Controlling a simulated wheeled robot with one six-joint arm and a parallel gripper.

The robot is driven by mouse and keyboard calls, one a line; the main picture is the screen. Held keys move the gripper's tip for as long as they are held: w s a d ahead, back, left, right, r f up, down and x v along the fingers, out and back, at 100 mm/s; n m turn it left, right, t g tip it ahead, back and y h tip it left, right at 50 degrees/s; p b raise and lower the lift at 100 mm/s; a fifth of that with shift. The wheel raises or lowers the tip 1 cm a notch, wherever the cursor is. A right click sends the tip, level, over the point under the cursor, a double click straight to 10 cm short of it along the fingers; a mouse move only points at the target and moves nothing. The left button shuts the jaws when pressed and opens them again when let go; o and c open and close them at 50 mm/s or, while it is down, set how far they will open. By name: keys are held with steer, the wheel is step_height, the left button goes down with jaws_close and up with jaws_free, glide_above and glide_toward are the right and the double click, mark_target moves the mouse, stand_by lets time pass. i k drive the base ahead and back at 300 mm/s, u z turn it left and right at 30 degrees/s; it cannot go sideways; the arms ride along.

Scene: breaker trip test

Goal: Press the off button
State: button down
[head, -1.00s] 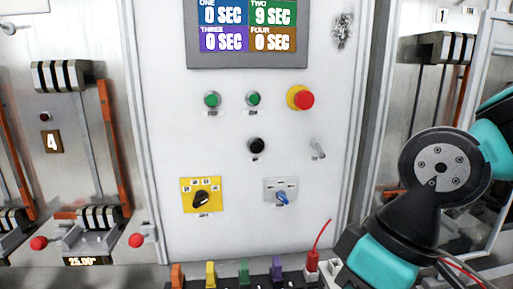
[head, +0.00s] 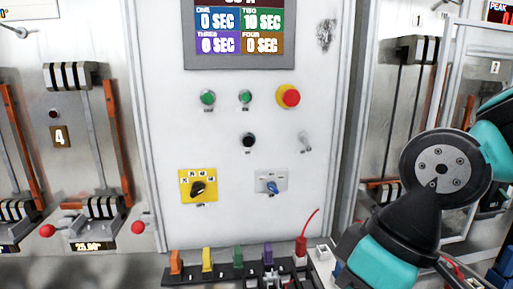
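A white control panel (head: 225,225) stands ahead with several buttons on its face. A black round button (head: 248,140) sits near the middle with a short label under it, too small to read surely; I cannot confirm which button is the off button. Above it are a left green button (head: 207,97), a right green button (head: 245,97) and a red mushroom button (head: 291,96) on a yellow base. My teal and black arm fills the right side, away from the buttons. My gripper is not visible.
A timer screen (head: 240,58) sits above the buttons. Coloured connectors, including a red plug (head: 301,246), line the front below. Space before the buttons looks clear.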

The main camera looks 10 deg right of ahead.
mark_target(248, 140)
steer(key=k, duration=0.3)
steer(key=z, duration=2.5)
steer(key=k, duration=1)
steer(key=u, duration=1.4)
steer(key=i, duration=1)
